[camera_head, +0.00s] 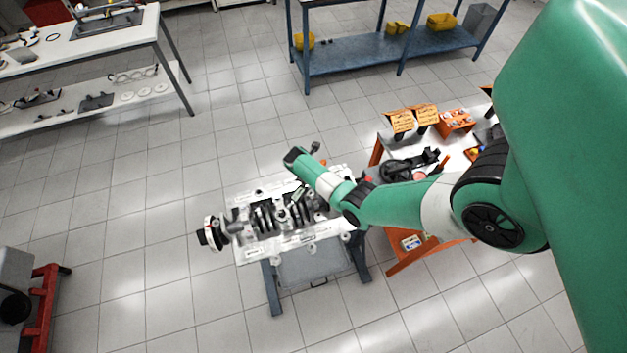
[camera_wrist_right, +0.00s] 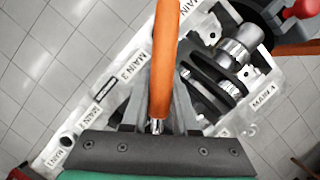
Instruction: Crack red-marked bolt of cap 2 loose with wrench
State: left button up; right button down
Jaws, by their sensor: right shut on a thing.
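The pale engine block (camera_head: 285,243) lies on a stand, with the dark crankshaft (camera_head: 264,216) along it. The block also fills much of the right wrist view (camera_wrist_right: 88,78), where labels such as MAIN 3 and MAIN 4 show along its edges. My right gripper (camera_wrist_right: 158,126) is over the block and shut on the orange-handled wrench (camera_wrist_right: 165,60). The handle runs up to the top of that view, so the wrench's far end is out of sight. I cannot make out the red-marked bolt or cap 2. My left gripper is not in view.
An orange-framed bench (camera_head: 378,150) with boxes and dark parts stands right of the block, under my right arm. A white table (camera_head: 125,35) stands at the far left and a blue shelf (camera_head: 350,58) at the back. Open tiled floor lies left of the block.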

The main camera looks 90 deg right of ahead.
jog(key=shift+w+d, duration=0.1)
jog(key=shift+w, duration=0.05)
jog(key=shift+w+d+n+b, duration=0.35)
jog(key=shift+w+n, duration=0.25)
jog(key=shift+w, duration=0.1)
jog(key=shift+w, duration=0.15)
dwell(0.4)
jog(key=shift+w+d+n+t+b, duration=0.3)
jog(key=shift+w+n+t, duration=0.15)
jog(key=shift+w, duration=0.25)
jog(key=shift+w, duration=0.15)
jog(key=shift+w+d+n+h+b, duration=0.2)
jog(key=shift+w+n+h+b, duration=0.1)
jog(key=shift+w+n, duration=0.4)
jog(key=shift+w, duration=0.15)
jog(key=shift+w+d+n+t+b, duration=0.15)
jog(key=shift+w+n+t+b, duration=0.2)
jog(key=shift+w+n, duration=0.3)
